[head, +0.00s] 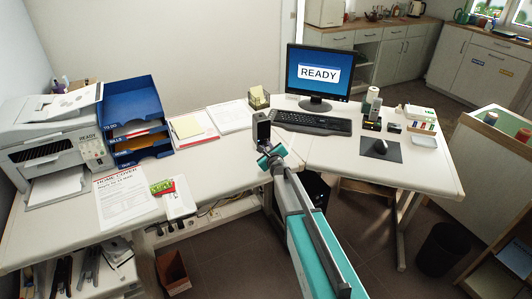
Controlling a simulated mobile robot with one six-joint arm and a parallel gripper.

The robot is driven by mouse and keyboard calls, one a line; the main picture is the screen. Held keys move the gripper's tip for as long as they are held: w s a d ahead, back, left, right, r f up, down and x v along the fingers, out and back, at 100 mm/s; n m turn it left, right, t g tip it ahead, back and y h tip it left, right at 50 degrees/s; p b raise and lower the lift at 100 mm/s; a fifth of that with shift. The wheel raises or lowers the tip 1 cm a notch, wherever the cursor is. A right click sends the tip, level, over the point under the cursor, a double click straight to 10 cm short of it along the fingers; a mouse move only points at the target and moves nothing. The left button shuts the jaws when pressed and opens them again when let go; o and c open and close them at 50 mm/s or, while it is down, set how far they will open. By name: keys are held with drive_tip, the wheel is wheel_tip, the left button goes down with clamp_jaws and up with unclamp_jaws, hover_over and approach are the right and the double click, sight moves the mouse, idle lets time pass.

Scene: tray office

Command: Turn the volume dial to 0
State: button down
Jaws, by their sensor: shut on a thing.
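My arm reaches forward from the bottom of the head view to the desk. My gripper (267,155) is at the inner corner of the desk, left of the keyboard. It is directly against or in front of a small upright black box (262,124), which looks like a speaker. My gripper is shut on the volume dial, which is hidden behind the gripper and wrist. The dial's pointer and its marks cannot be read from here.
The monitor (317,73) reads READY, with the keyboard (310,123) in front. A pen holder (259,98) stands just behind the black box.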

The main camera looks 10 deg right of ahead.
drive_tip(key=shift+n+h+b, duration=0.3)
drive_tip(key=shift+n+b, duration=0.2)
drive_tip(key=c, duration=1.7)
unclamp_jaws()
drive_tip(key=shift+r, duration=0.1)
drive_tip(key=shift+o, duration=0.2)
drive_tip(key=shift+s, duration=0.1)
drive_tip(key=shift+s, duration=0.15)
drive_tip(key=shift+v, duration=6.65)
